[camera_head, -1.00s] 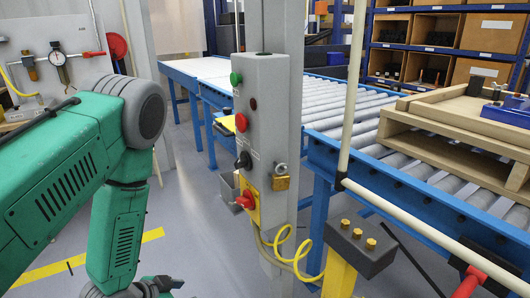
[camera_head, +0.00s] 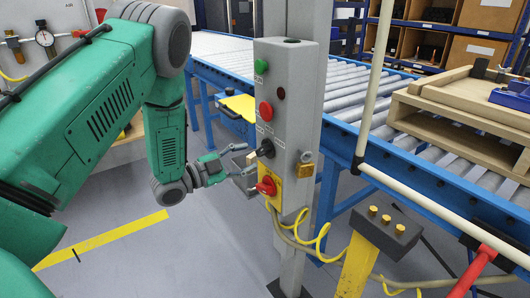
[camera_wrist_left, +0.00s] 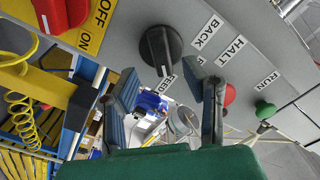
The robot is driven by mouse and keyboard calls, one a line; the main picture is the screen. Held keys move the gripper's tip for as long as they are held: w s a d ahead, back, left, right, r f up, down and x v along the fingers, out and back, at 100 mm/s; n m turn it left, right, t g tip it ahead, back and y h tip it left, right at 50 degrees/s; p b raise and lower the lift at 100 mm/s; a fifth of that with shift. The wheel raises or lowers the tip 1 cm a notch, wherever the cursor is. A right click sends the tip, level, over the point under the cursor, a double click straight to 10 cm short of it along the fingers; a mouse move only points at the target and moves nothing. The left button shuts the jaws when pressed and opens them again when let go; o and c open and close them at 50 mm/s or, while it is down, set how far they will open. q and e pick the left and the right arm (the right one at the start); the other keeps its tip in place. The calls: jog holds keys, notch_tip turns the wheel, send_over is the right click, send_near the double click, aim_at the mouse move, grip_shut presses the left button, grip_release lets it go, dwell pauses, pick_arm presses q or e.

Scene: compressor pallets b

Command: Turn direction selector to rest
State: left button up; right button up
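The direction selector (camera_head: 265,148) is a black knob on the grey control box (camera_head: 290,100) in the head view. In the left wrist view, the black knob (camera_wrist_left: 160,50) is near the top centre, close to the BACK and FEED labels. A pale mark on the knob points down, near FEED. My left gripper (camera_head: 247,163) is just left of the box face, close to the knob. In the wrist view its two fingers (camera_wrist_left: 168,95) are apart with nothing between them; they look clear of the knob. My right gripper is out of view.
A red switch (camera_head: 266,186) on a yellow plate is just below the selector; a red button (camera_head: 266,111) and green button (camera_head: 261,66) are above. A brass padlock (camera_head: 306,170) hangs on the box's side. A roller conveyor (camera_head: 350,105) runs behind.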

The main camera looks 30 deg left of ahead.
aim_at(259, 152)
pick_arm(q)
jog(key=w+d, duration=0.2)
jog(key=w, duration=0.1)
jog(key=w+d, duration=0.1)
jog(key=shift+w+d+r, duration=0.25)
jog(key=shift+d+r, duration=0.1)
jog(key=shift+d, duration=0.05)
jog(key=a, duration=0.1)
jog(key=a+f, duration=0.1)
jog(key=a, duration=0.1)
grip_shut()
jog(key=shift+a+f, duration=0.1)
jog(key=shift+d+r, duration=0.2)
jog(key=shift+d, duration=0.35)
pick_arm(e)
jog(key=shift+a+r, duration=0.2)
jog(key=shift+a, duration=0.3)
